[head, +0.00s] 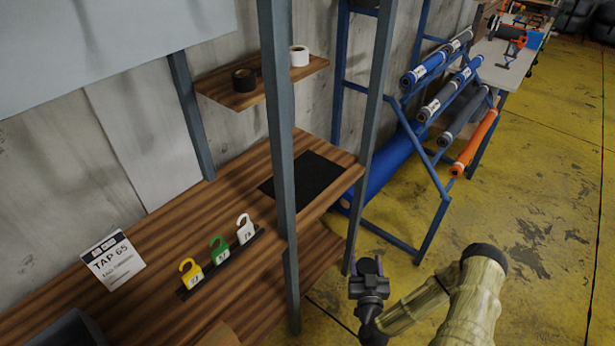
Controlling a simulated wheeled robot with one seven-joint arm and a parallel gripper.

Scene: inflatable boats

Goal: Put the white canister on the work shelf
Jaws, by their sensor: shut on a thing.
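My gripper (369,284) is at the lower middle, in front of the shelving's right post and over the yellow floor. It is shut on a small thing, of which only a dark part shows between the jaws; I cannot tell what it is. I cannot make out a white canister in the gripper. A wooden work shelf (165,235) runs along the wall at left, with a black mat (303,174) on its right end. My gripper is to the right of this shelf, apart from it.
A small upper shelf (262,80) holds a white roll (299,56) and a black roll (243,79). Grey posts (278,120) stand at the shelf's front. Numbered tags (218,250) and a sign (112,260) are on the work shelf. A blue rack (430,165) holds fabric rolls behind my arm.

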